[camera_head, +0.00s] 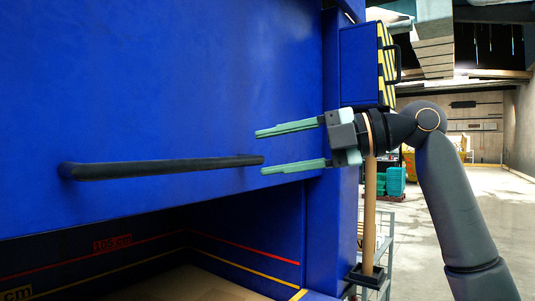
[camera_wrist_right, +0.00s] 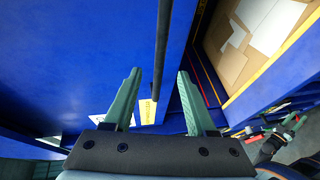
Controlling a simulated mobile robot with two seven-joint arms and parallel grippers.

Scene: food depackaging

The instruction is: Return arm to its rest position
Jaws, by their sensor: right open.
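My right gripper (camera_head: 293,147) reaches in from the right in the head view. Its two green fingers are spread apart with nothing between them. They point left, beside the right end of a black bar handle (camera_head: 160,167) on a blue panel (camera_head: 150,80). In the right wrist view the open fingers (camera_wrist_right: 158,100) show at the bottom. The black handle (camera_wrist_right: 163,45) runs down from the top, beyond and between the fingertips. I cannot tell whether a finger touches the handle.
Below the panel is an opening with red and yellow lines and a brown bottom (camera_head: 190,285); cardboard (camera_wrist_right: 245,40) shows there in the wrist view. A blue box with yellow stripes (camera_head: 362,65) and a wooden pole (camera_head: 369,215) stand close to my right arm. Open floor (camera_head: 500,200) lies at right.

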